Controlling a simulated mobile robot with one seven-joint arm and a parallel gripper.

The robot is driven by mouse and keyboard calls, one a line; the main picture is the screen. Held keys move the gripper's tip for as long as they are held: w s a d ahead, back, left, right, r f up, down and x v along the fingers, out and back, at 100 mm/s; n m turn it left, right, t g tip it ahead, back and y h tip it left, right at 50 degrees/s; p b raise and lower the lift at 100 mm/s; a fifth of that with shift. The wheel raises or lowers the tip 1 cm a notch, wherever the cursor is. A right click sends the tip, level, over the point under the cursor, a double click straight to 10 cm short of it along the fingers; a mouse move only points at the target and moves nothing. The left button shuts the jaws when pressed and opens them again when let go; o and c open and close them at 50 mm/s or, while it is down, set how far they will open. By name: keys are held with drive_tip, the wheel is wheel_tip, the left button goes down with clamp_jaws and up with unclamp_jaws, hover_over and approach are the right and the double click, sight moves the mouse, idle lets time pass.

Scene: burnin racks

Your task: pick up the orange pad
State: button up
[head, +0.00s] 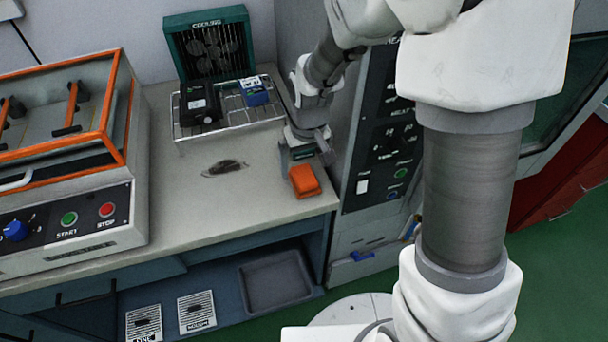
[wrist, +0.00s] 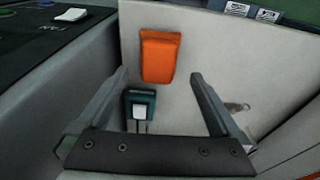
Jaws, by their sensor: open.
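The orange pad (head: 304,181) lies on the counter near its right front corner, beside the grey cabinet. In the wrist view the orange pad (wrist: 160,57) lies flat, beyond the fingertips and between their lines. My gripper (head: 308,146) is just behind the pad in the head view. In the wrist view my gripper (wrist: 158,78) is open, with its two fingers wide apart and nothing between the tips. It does not appear to touch the pad.
A dark green device (wrist: 140,108) stands close to the pad. A wire rack (head: 228,113) holds a black and a blue device before a cooling fan (head: 210,45). A dark smudge-like item (head: 226,167) lies left. A control cabinet (head: 378,130) rises close on the right.

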sight(304, 174)
drive_tip(key=shift+w+f+b, duration=0.25)
drive_tip(key=shift+f, duration=1.1)
drive_tip(key=shift+w+f+b, duration=0.2)
drive_tip(key=shift+f+b, duration=0.05)
drive_tip(key=shift+f, duration=1.05)
drive_tip(key=c, duration=1.2)
drive_tip(key=shift+c, duration=0.2)
drive_tip(key=shift+r, duration=0.1)
drive_tip(key=shift+r, duration=0.65)
wheel_tip(304, 174, up, 3)
drive_tip(key=shift+r+p, duration=0.2)
drive_tip(key=shift+p, duration=0.4)
drive_tip(key=s+d+r+p, duration=0.1)
drive_tip(key=s+d+r, duration=0.5)
drive_tip(key=s, duration=0.3)
drive_tip(key=shift+s+d, duration=0.15)
drive_tip(key=shift+d, duration=0.45)
drive_tip(key=shift+r, duration=0.1)
